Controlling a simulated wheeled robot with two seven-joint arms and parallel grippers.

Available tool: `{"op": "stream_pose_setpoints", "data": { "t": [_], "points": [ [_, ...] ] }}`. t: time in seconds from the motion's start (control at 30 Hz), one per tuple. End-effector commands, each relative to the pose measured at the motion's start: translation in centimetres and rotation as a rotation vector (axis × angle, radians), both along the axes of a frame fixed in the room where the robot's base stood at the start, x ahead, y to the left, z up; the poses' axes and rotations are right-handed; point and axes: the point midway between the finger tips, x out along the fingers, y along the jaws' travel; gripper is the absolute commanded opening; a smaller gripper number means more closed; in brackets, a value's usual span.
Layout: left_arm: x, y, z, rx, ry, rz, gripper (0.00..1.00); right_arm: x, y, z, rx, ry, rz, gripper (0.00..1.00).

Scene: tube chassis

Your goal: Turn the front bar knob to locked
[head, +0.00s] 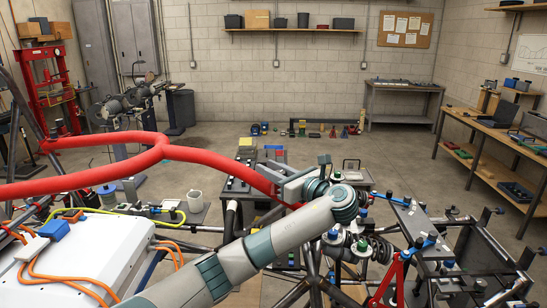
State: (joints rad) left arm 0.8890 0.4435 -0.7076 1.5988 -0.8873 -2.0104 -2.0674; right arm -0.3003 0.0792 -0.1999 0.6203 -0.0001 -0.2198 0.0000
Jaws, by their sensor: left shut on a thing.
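A long red tube bar (110,170) runs from the left edge, forks, and slopes down to the middle. My left arm comes up from the bottom left. Its gripper (283,196) is at the right end of the red bar and looks shut on it; wrist and jaws hide the exact contact. No knob can be told apart at the jaws. My right gripper is not in view.
A frame of dark tubes and plates (415,222) fills the lower right, with a red stand (392,280) before it. A white box (95,262) with orange cables lies lower left. A workbench (485,128) stands at the right. The floor behind is mostly clear.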

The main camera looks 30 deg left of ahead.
Motion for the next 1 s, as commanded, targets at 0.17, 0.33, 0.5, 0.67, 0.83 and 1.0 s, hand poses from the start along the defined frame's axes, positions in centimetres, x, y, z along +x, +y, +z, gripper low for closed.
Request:
{"op": "stream_pose_setpoints", "data": {
  "t": [0.17, 0.33, 0.5, 0.67, 0.83, 1.0],
  "points": [
    [-0.5, -0.1, -0.2, -0.005, 0.005, 0.162, 0.01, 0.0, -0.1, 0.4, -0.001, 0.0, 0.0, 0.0],
    [-1.0, 0.0, -0.1, -0.002, 0.004, 0.3, 0.01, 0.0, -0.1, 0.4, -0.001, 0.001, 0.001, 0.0],
    [-1.5, 0.0, 0.0, 0.0, 0.002, 0.402, 0.01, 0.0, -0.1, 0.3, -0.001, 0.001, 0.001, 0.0],
    [-1.7, 0.0, 0.1, 0.001, -0.001, 0.46, 0.01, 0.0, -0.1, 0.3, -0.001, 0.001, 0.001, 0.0],
    [-1.8, 0.0, 0.1, 0.003, -0.002, 0.484, 0.01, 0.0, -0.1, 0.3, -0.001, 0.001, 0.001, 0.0],
    [-1.9, 0.0, 0.2, 0.004, -0.004, 0.488, 0.01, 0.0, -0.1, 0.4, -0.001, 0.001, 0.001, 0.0]
  ]
}}
